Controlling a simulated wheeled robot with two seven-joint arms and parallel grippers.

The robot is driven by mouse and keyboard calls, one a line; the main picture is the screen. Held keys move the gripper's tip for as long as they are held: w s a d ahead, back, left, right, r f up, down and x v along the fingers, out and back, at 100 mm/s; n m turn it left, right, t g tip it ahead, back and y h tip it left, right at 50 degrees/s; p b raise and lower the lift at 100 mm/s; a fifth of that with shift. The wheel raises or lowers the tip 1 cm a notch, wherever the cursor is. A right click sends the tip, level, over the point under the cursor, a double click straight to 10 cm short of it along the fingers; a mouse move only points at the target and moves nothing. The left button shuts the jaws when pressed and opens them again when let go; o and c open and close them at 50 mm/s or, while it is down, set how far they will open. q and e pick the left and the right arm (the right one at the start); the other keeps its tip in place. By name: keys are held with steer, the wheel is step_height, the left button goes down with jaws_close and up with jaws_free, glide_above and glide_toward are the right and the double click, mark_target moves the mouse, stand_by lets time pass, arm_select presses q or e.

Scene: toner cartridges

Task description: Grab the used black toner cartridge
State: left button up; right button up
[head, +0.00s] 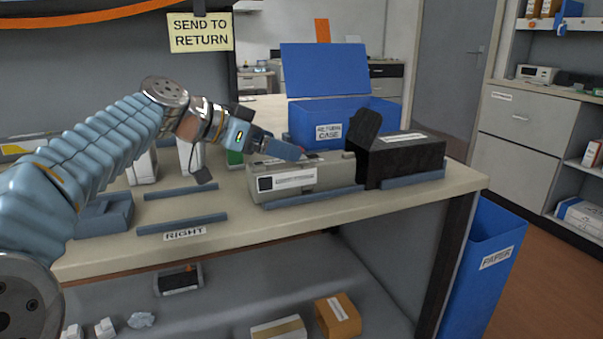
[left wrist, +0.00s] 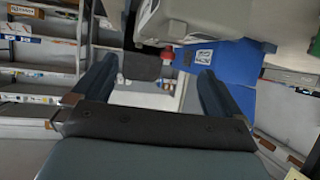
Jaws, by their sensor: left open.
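A grey printer-like machine (head: 300,178) with a white label stands on the bench, joined on its right to a black box-shaped part (head: 405,160) with a raised black flap (head: 364,128). I cannot tell for certain which black part is the used toner cartridge. My left gripper (head: 290,150) is over the grey machine's top, near its back left, its fingers pointing right. In the left wrist view it is open (left wrist: 160,85), with nothing between the fingers. The grey machine (left wrist: 190,18) shows beyond the fingers, with a red part (left wrist: 167,52) below it. My right gripper is not in view.
A blue return case (head: 345,115) with its lid up stands behind the machine. Low blue rails (head: 185,224) lie on the bench (head: 300,222) by the RIGHT label. A blue paper bin (head: 490,265) stands at the bench's right end. A sign (head: 200,32) hangs above.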

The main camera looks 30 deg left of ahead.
mark_target(321, 157)
arm_select(q)
steer(key=x, duration=0.4)
steer(key=p+x, duration=0.1)
steer(key=x, duration=0.2)
steer(key=shift+d+r, duration=0.15)
steer(key=shift+d, duration=0.15)
steer(key=shift+c, duration=0.5)
steer(key=c, duration=1.7)
